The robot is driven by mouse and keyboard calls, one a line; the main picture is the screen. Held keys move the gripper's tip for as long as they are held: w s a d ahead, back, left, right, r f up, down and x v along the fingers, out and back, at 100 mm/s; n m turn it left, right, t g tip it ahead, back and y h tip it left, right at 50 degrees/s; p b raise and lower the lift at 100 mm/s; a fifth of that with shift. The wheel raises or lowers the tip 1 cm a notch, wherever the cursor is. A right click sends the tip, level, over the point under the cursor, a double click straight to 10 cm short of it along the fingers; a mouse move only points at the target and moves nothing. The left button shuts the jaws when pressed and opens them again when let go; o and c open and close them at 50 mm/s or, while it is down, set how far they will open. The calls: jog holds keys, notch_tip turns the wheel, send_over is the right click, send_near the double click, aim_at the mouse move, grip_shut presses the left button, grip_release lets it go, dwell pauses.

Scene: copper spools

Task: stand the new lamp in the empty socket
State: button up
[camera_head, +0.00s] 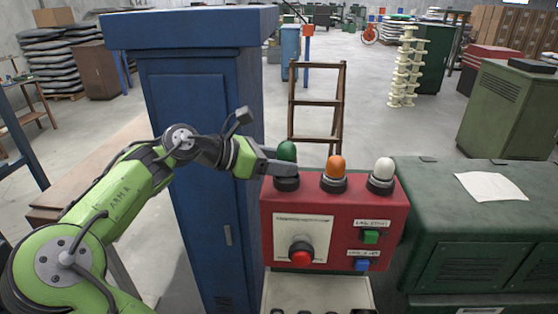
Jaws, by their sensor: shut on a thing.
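A red control box (276,222) carries a row of three black sockets on its top. My gripper (284,167) reaches in from the left and is shut on a green lamp (287,150). The green lamp is upright, directly over the left socket (286,184). My fingers hide its lower part, so I cannot tell whether it touches the socket. An orange lamp (336,165) stands in the middle socket. A white lamp (383,167) stands in the right socket.
A tall blue cabinet (195,120) stands close behind my arm. A dark green cabinet (440,210) with a paper sheet (491,187) is right of the box. A red button (300,254) sits on the box front. A brown ladder-like frame (317,101) stands behind.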

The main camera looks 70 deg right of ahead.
jog(key=shift+f+b, duration=0.45)
jog(key=shift+f, duration=0.45)
jog(key=o, duration=1.1)
jog(key=p+v, duration=0.1)
jog(key=v, duration=1.4)
jog(key=shift+w+a+r+p, duration=0.2)
jog(key=shift+w+p, duration=0.1)
jog(key=shift+p, duration=0.1)
jog(key=shift+f, duration=0.1)
